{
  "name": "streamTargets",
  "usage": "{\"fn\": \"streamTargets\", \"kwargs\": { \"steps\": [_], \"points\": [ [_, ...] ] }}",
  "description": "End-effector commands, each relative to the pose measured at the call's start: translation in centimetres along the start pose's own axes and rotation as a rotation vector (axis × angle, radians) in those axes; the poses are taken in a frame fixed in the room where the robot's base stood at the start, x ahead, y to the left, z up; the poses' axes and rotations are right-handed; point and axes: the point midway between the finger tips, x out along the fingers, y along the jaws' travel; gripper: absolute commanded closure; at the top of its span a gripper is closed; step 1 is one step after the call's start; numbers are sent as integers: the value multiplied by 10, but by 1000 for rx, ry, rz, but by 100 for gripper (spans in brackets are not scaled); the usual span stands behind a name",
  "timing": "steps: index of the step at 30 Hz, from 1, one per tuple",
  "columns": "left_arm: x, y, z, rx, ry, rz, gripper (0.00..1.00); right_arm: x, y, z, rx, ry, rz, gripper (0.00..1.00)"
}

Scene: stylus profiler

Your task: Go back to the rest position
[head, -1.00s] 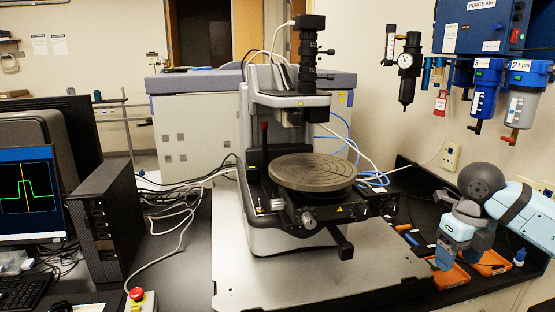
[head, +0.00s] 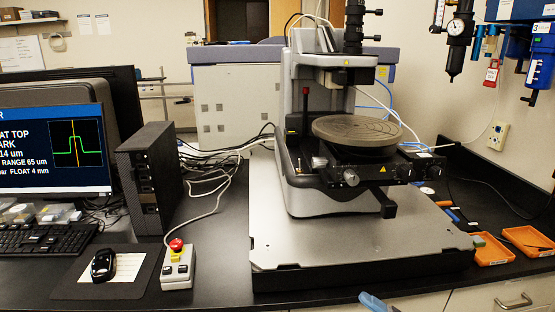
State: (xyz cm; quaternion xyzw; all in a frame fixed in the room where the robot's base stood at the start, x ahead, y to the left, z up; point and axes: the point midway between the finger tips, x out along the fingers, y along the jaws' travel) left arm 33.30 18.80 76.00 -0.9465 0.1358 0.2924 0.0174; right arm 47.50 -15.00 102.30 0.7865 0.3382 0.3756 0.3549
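The stylus profiler (head: 300,185) stands on its grey base plate (head: 350,250), with its round grooved stage (head: 356,132) bare on top. A light blue piece of my arm or gripper (head: 374,302) pokes in at the bottom edge, below the front of the bench. It looks like a fingertip of my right gripper. Its other finger is out of frame, so its opening is hidden, and nothing held shows. It is apart from the profiler. My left gripper is not in view.
Two orange trays (head: 492,252) lie at the right of the black bench. A grey control box with a red stop button (head: 177,265), a mouse (head: 103,265), a keyboard (head: 45,240), a black computer tower (head: 150,175) and a monitor (head: 60,150) stand at the left. Drawers (head: 505,298) are below.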

Motion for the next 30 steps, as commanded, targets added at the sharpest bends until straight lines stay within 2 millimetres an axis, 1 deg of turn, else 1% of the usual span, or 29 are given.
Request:
{"fn": "streamTargets", "kwargs": {
  "steps": [1,2,3,5,6,7,9,11,12,14,15,17,18,19,24,26,27,30],
  "points": [
    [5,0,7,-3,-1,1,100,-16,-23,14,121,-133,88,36],
    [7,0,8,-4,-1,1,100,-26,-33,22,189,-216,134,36],
    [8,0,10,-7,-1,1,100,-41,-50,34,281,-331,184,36],
    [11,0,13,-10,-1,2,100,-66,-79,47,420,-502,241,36],
    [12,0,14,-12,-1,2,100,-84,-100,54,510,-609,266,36],
    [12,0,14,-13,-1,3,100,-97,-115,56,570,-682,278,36],
    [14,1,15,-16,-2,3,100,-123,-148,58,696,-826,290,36],
    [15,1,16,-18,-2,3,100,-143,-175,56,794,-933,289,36],
    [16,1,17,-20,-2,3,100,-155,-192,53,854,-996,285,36],
    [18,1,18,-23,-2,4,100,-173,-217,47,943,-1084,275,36],
    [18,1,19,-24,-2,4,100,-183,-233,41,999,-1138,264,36],
    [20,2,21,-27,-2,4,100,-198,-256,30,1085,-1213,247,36],
    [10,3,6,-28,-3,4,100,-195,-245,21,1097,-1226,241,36],
    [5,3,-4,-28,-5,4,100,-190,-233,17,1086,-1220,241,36],
    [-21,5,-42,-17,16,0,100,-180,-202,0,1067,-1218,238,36],
    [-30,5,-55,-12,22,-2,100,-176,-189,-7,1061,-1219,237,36],
    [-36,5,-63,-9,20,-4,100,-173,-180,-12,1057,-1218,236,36],
    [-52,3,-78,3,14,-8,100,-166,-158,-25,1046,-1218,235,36]
  ]
}}
